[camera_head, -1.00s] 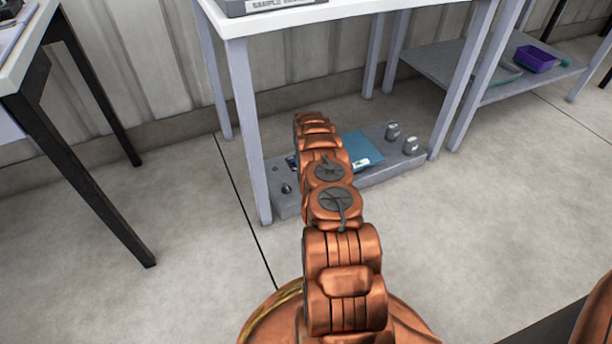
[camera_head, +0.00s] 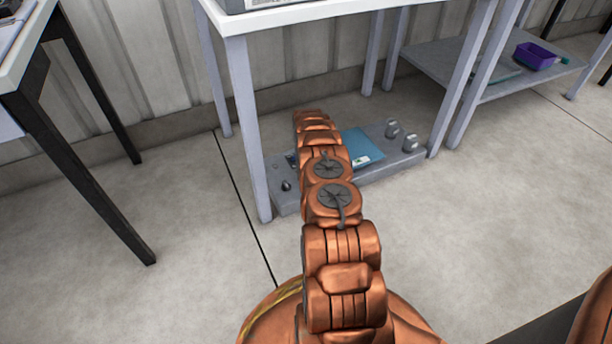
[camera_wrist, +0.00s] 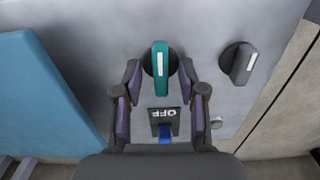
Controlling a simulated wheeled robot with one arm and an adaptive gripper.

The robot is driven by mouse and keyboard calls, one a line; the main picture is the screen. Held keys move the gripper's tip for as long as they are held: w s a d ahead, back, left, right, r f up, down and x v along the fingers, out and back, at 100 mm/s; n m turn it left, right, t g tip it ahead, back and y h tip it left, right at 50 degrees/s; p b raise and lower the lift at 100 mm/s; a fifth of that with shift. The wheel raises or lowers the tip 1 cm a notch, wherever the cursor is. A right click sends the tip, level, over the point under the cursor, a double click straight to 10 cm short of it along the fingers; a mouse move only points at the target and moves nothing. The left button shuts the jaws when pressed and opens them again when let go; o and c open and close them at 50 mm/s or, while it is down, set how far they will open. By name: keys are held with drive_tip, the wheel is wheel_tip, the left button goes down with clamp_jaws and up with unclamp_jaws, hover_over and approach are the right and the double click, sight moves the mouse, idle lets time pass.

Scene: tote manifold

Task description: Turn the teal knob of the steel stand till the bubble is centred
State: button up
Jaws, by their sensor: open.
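The teal knob (camera_wrist: 160,70) with a white stripe stands on the grey steel surface (camera_wrist: 100,50) in the wrist view, its bar pointing up and down the picture. My gripper (camera_wrist: 160,72) is open, with one fingertip on each side of the knob; I cannot tell whether either touches it. In the head view the grey steel stand (camera_head: 400,161) lies low under a white-topped table. My own arm hides the teal knob and my gripper there. I cannot make out a bubble in either view.
A grey knob (camera_wrist: 240,63) stands to the right of the teal one. Below is a dark plate marked OFF (camera_wrist: 164,114) with a blue part (camera_wrist: 165,133). A blue panel (camera_wrist: 45,95) lies left. The table's legs (camera_head: 247,130) and top (camera_head: 300,14) frame the stand.

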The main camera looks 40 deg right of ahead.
wheel_tip(320, 180, up, 12)
idle(0.7)
